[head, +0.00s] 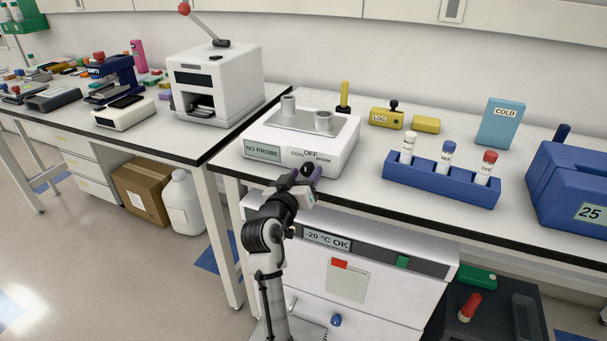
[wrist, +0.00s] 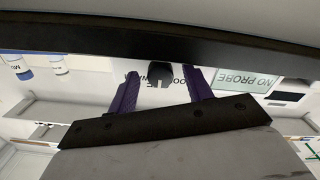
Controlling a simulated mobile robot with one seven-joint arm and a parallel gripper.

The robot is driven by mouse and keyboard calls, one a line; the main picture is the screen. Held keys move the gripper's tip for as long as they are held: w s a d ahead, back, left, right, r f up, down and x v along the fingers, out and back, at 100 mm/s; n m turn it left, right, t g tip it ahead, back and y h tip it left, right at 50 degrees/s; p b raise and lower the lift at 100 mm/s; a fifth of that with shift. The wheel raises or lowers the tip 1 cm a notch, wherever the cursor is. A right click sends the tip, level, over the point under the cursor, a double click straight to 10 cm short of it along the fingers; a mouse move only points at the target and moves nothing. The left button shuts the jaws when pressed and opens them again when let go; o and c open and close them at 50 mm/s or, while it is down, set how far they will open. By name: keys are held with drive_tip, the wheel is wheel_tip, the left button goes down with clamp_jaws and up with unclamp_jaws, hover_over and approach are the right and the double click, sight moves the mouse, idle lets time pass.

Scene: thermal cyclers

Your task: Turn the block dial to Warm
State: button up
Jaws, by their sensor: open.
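The white block unit (head: 346,153) stands at the front left of the near bench, with a grey top plate. Its front carries a NO PROBE display (head: 262,152) and the labels COOL, OFF and WARM, partly hidden by my gripper. The dark block dial (head: 308,169) is on that front below OFF. It also shows in the upside-down wrist view (wrist: 160,76), between my purple fingers. My gripper (head: 305,174) is open in front of the dial, with one finger on each side. I cannot tell whether the fingers touch it, nor clearly which label it points to.
A blue rack (head: 437,181) with capped tubes is to the right, with a yellow LOG block (head: 386,117) behind. The bench's dark front edge (head: 400,214) runs close to my gripper. A freezer (head: 340,270) is below.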

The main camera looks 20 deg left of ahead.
drive_tip(key=c, duration=1)
drive_tip(key=shift+o, duration=0.2)
